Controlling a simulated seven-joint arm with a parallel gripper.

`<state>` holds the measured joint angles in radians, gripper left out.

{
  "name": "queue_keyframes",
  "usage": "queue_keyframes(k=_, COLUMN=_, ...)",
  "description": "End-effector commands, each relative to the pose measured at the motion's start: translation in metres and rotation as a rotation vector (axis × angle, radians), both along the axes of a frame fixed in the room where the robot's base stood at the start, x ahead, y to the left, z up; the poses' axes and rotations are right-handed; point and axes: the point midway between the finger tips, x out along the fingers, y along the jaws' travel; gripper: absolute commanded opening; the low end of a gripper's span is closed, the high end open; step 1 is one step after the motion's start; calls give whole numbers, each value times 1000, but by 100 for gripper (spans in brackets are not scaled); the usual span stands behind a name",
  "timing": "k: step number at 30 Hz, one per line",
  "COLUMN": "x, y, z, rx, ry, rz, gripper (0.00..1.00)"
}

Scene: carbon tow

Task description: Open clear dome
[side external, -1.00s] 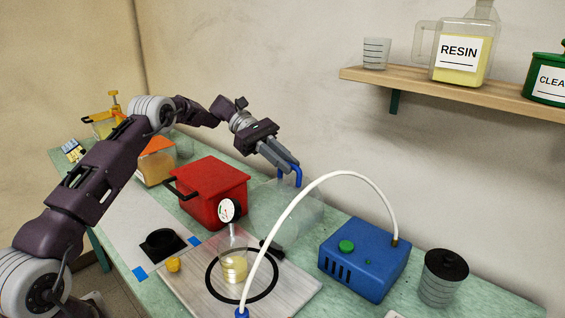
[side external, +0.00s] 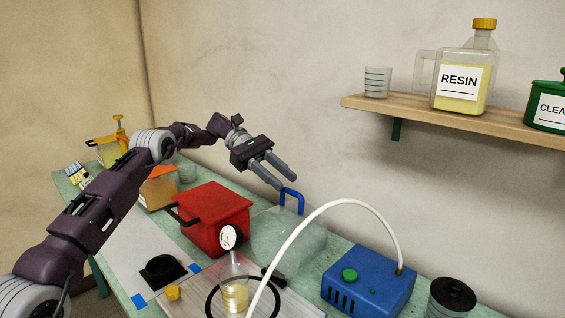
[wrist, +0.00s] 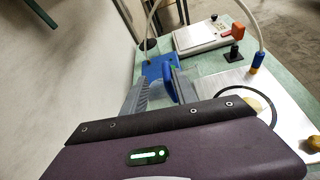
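The clear dome (side external: 312,243), a see-through box-like cover with a blue loop handle (side external: 291,201), stands behind the grey board with the black ring, apart from the ring. A cup of yellow liquid (side external: 235,297) stands uncovered inside the black ring (side external: 210,301).
A blue pump (side external: 368,280) with a white hose (side external: 300,215) arching in front of the dome stands to the right. A red box (side external: 214,222) is close on the left. A dial gauge (side external: 231,237) rises in front. The shelf (side external: 450,120) holds resin.

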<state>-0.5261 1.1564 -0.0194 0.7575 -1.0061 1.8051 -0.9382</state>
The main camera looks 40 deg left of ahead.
Motion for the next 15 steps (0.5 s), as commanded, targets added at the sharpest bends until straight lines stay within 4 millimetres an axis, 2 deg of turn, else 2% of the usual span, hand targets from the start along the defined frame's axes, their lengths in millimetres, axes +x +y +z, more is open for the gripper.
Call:
queue_keyframes(k=3, x=0, y=-1, z=28, rx=4, ry=-7, rz=-3, gripper=34)
queue_keyframes(k=6, x=1, y=-1, z=45, rx=2, ry=-5, rz=-2, gripper=34)
queue_keyframes(k=10, x=0, y=-2, z=56, rx=2, ry=-4, rz=-3, gripper=34)
queue_keyframes(k=15, x=-1, y=-2, z=60, rx=1, ry=-2, rz=-4, gripper=34)
